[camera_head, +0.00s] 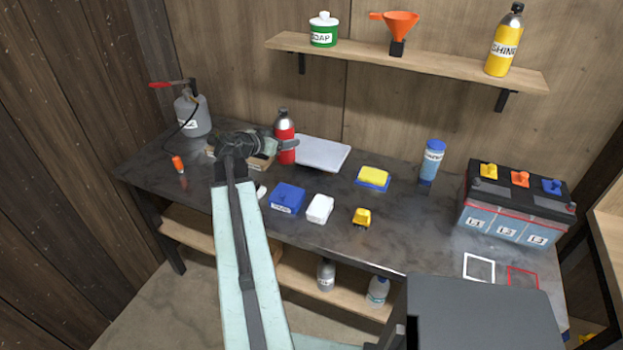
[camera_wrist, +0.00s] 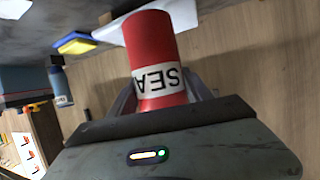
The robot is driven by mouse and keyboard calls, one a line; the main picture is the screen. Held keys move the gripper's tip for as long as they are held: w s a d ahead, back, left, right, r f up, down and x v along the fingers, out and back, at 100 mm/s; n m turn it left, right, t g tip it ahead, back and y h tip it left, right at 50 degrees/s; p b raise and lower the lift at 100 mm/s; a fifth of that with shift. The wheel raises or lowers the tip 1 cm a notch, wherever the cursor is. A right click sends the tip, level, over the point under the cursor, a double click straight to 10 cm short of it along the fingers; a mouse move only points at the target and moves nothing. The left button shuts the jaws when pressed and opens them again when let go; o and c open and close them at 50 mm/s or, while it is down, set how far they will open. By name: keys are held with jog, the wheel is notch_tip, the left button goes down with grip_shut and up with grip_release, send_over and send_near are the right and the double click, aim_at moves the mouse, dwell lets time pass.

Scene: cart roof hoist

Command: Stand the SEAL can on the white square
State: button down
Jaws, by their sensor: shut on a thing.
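The SEAL can (camera_head: 285,140) is red with a grey top and stands upright at the back left of the dark table in the head view. My gripper (camera_head: 288,145) is shut on it from the left. The white square (camera_head: 479,267) is an outline on the table at the front right, empty, beside a red outline (camera_head: 522,277).
A battery (camera_head: 515,205) stands just behind the squares. A blue can (camera_head: 431,160), a yellow-and-blue sponge (camera_head: 373,178), a yellow toy (camera_head: 361,217), a white block (camera_head: 320,208) and a blue box (camera_head: 287,198) stand between. A pale tray (camera_head: 322,153) lies right of the can.

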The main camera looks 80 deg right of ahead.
aim_at(286, 161)
notch_tip(286, 161, down, 10)
jog(key=b, duration=0.9)
jog(key=shift+r, duration=0.25)
jog(key=shift+f, duration=0.25)
jog(key=shift+c, duration=2.3)
grip_release()
jog(key=shift+r, duration=0.1)
jog(key=shift+a+r+p, duration=0.15)
jog(key=shift+r+p, duration=0.15)
jog(key=p+v, duration=0.4)
jog(key=v, duration=0.7)
jog(key=shift+w+a, duration=0.2)
jog(key=shift+a, duration=0.1)
